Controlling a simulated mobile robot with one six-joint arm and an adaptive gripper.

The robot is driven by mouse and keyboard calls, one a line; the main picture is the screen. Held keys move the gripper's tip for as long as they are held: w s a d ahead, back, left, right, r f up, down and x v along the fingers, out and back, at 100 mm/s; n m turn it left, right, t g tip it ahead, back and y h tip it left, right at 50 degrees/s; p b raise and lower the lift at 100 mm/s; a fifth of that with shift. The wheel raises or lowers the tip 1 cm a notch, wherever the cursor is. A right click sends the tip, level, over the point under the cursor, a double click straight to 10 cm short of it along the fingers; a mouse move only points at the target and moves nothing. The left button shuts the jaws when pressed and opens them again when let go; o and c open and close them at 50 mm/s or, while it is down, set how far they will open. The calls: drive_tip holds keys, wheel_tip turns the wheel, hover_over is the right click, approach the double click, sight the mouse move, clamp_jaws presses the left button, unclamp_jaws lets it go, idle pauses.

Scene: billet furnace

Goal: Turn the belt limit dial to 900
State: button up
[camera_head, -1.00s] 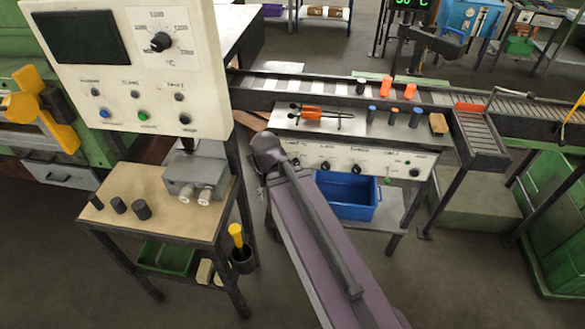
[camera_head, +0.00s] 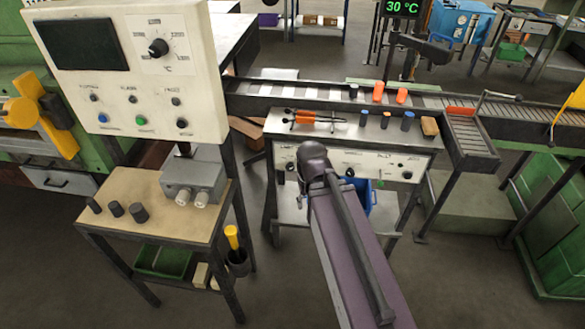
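A white sloped panel (camera_head: 400,168) with a row of dark dials runs along the front of the bench by the conveyor. One dial (camera_head: 407,175) shows near its right end, another (camera_head: 350,172) near its middle and one (camera_head: 290,166) at its left. The lettering is too small to read, so I cannot tell which is the belt limit dial or where it points. My purple arm reaches up from the bottom; its dark rounded joint covers part of this panel. My gripper is not visible. A larger pointer dial (camera_head: 158,47) marked °C is on the upright cabinet at left.
The conveyor (camera_head: 300,95) carries orange billets behind. A blue bin (camera_head: 371,198) is partly behind my arm.

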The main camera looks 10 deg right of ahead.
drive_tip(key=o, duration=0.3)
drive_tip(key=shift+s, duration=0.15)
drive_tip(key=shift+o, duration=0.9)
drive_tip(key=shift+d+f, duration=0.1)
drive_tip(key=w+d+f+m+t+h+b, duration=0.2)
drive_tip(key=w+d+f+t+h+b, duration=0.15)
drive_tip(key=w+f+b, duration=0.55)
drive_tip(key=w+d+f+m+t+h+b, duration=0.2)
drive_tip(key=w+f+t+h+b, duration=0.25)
drive_tip(key=b, duration=0.85)
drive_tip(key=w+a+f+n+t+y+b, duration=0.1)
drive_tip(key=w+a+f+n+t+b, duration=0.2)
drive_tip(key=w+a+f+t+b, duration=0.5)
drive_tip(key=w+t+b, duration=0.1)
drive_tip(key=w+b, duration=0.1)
drive_tip(key=b, duration=0.8)
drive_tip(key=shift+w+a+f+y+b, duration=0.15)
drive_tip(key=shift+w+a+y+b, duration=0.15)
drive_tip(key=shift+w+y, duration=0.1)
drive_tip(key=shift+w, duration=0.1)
